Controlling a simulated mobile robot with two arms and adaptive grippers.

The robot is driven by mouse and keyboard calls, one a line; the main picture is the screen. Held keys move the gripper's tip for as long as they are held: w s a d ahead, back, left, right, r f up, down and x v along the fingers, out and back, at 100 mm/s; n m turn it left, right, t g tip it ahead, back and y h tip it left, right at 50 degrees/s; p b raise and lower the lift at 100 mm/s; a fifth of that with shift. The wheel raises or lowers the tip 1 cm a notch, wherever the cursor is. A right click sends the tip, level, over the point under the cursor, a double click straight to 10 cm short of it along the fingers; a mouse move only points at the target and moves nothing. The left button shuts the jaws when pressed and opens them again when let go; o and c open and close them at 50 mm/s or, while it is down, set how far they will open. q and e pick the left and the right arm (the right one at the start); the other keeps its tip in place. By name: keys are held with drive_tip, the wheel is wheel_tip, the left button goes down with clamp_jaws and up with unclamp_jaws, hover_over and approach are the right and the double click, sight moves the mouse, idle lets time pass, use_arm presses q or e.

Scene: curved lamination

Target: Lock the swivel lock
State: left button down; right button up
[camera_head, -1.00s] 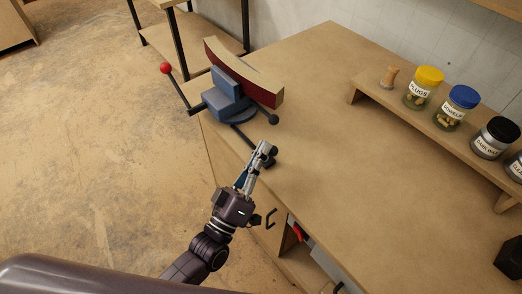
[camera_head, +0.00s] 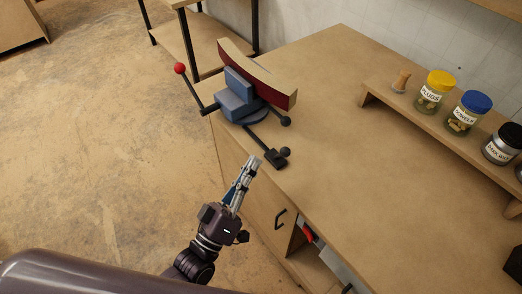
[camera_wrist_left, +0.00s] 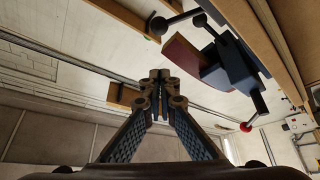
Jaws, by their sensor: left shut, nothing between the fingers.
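A blue bench vise (camera_head: 240,100) stands at the bench's far left corner with a curved wood and dark red lamination (camera_head: 262,78) in its jaws. From its base a dark swivel lock lever (camera_head: 260,142) points toward the front edge, ending in a black block with a black ball knob (camera_head: 285,152). My left gripper (camera_head: 252,162) is shut and empty, just in front of and left of the lever's end, apart from it. In the left wrist view my closed fingertips (camera_wrist_left: 160,82) are central; the vise (camera_wrist_left: 232,62) is at upper right. My right gripper is not in view.
The vise's handle with a red ball (camera_head: 180,69) sticks out left past the bench. A raised shelf (camera_head: 425,122) with labelled jars (camera_head: 434,92) stands at the back right. The middle of the bench top (camera_head: 340,130) is clear. A cabinet handle (camera_head: 280,219) is below the front edge.

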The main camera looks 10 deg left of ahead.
use_arm(q)
drive_tip(key=v, duration=0.3)
drive_tip(key=shift+r, duration=0.1)
drive_tip(key=shift+w, duration=0.1)
wheel_tip(320, 180, down, 21)
drive_tip(key=w+a+m+g+y, duration=0.1)
drive_tip(key=a+m+g+y, duration=0.2)
drive_tip(key=g, duration=0.2)
drive_tip(key=s+a+f+m+g+y, duration=0.1)
drive_tip(key=s+a+f+g, duration=0.15)
drive_tip(key=f, duration=0.65)
drive_tip(key=s+a+f+g+y, duration=0.1)
drive_tip(key=s+a+f+g, duration=0.15)
drive_tip(key=f, duration=0.55)
drive_tip(key=s+a+f+m+g+y, duration=0.1)
drive_tip(key=s+a+f+g, duration=0.1)
drive_tip(key=s+f, duration=0.4)
drive_tip(key=s+a+f+g+y, duration=0.1)
drive_tip(key=s+f+g, duration=0.3)
drive_tip(key=s, duration=0.9)
drive_tip(key=s+a+f+m+g+y, duration=0.1)
drive_tip(key=s+a+f+g, duration=0.2)
drive_tip(key=s+f, duration=0.6)
drive_tip(key=shift+s+a+f+m+g+y, duration=0.2)
drive_tip(key=shift+s+a+m+g+y, duration=0.15)
drive_tip(key=shift+s, duration=0.25)
